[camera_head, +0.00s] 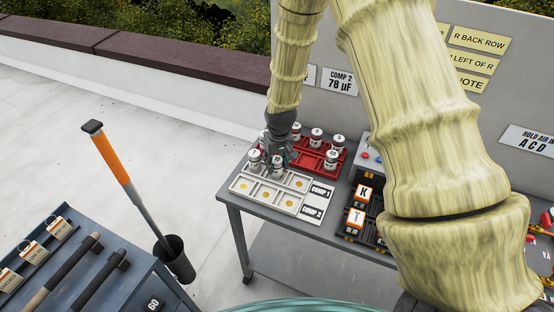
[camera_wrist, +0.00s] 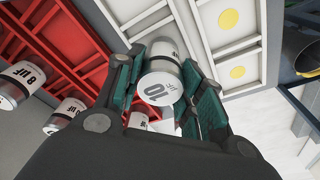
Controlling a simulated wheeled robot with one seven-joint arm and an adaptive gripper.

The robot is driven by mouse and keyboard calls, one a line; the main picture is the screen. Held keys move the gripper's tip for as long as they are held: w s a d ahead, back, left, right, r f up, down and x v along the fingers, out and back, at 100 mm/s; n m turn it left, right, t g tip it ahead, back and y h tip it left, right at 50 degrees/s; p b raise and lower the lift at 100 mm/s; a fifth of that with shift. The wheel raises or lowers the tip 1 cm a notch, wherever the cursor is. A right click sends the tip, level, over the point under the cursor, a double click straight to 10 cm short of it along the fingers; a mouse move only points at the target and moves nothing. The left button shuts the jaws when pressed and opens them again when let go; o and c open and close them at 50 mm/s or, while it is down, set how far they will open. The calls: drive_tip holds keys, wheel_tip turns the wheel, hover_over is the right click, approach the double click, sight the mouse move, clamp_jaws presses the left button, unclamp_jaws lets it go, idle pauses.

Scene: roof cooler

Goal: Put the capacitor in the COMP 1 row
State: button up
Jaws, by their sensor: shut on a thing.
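My gripper (camera_head: 279,150) is shut on a silver and white capacitor marked 10 (camera_head: 277,169) at the back row of the white tray (camera_head: 262,202). In the wrist view the 10 µF capacitor (camera_wrist: 161,85) sits between the teal finger pads of the gripper (camera_wrist: 162,100). The COMP 1 label (camera_head: 320,190) marks the back row and COMP 2 (camera_head: 312,210) the front row. Another capacitor (camera_head: 254,157) stands at the left end of the back row. I cannot tell whether the held capacitor touches the tray floor.
A red tray (camera_head: 301,159) behind holds several capacitors, close to my gripper. Black blocks marked K (camera_head: 363,193) and T (camera_head: 356,217) stand to the right. Yellow-dotted cells in the white tray are empty.

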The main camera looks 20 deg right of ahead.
drive_tip(key=shift+f, duration=0.1)
drive_tip(key=o, duration=1.1)
drive_tip(key=shift+s+a+r+b, duration=0.1)
drive_tip(key=shift+s+r+b, duration=0.4)
drive_tip(key=shift+r, duration=1.5)
drive_tip(key=shift+s+d+r+b, duration=0.1)
drive_tip(key=shift+r+b, duration=0.8)
drive_tip(key=shift+r, duration=1.15)
drive_tip(key=shift+s+a+r+b, duration=0.1)
drive_tip(key=shift+s+r+b, duration=0.4)
drive_tip(key=shift+r, duration=1.5)
drive_tip(key=shift+w, duration=0.2)
